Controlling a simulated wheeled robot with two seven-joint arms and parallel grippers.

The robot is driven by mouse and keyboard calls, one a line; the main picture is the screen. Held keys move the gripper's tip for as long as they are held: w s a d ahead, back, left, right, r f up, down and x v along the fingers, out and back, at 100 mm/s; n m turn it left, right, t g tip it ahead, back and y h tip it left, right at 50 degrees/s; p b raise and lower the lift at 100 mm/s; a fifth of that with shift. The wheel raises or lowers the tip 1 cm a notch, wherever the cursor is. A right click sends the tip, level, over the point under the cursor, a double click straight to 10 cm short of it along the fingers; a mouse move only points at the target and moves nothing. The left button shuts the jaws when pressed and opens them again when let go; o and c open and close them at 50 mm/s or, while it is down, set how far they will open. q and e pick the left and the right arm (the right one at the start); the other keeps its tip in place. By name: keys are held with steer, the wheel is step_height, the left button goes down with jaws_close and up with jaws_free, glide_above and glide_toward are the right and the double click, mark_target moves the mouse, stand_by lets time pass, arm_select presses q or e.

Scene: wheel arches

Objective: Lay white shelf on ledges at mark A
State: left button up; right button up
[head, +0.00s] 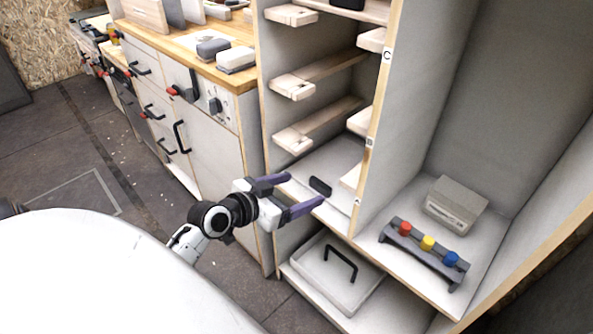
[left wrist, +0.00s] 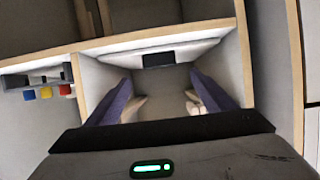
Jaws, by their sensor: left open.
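A white shelf panel (head: 327,165) with a dark grip at its front lies low in the open bay. The panel and grip also show beyond my fingers in the left wrist view (left wrist: 201,54). I cannot tell whether it rests on the bay floor or on supports. Pale ledges run along both bay walls, including a left ledge (head: 293,140) and a right ledge (head: 352,178) near mark A (head: 357,201). Marks B (head: 370,142) and C (head: 387,56) are higher on the divider. My left gripper (head: 304,190) is open and empty in front of the bay. My right gripper is out of view.
A white tray (head: 322,277) with a black handle sits in the compartment below. Right of the divider are a grey box (head: 455,203) and a rack with red, yellow and blue knobs (head: 425,252). A wooden-topped cabinet (head: 200,125) with protruding handles stands left. The floor before it is clear.

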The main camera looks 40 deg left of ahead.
mark_target(319, 184)
arm_select(q)
steer(key=b+x, duration=0.2)
steer(key=x, duration=0.8)
steer(key=shift+f, duration=0.2)
steer(key=shift+w, duration=0.1)
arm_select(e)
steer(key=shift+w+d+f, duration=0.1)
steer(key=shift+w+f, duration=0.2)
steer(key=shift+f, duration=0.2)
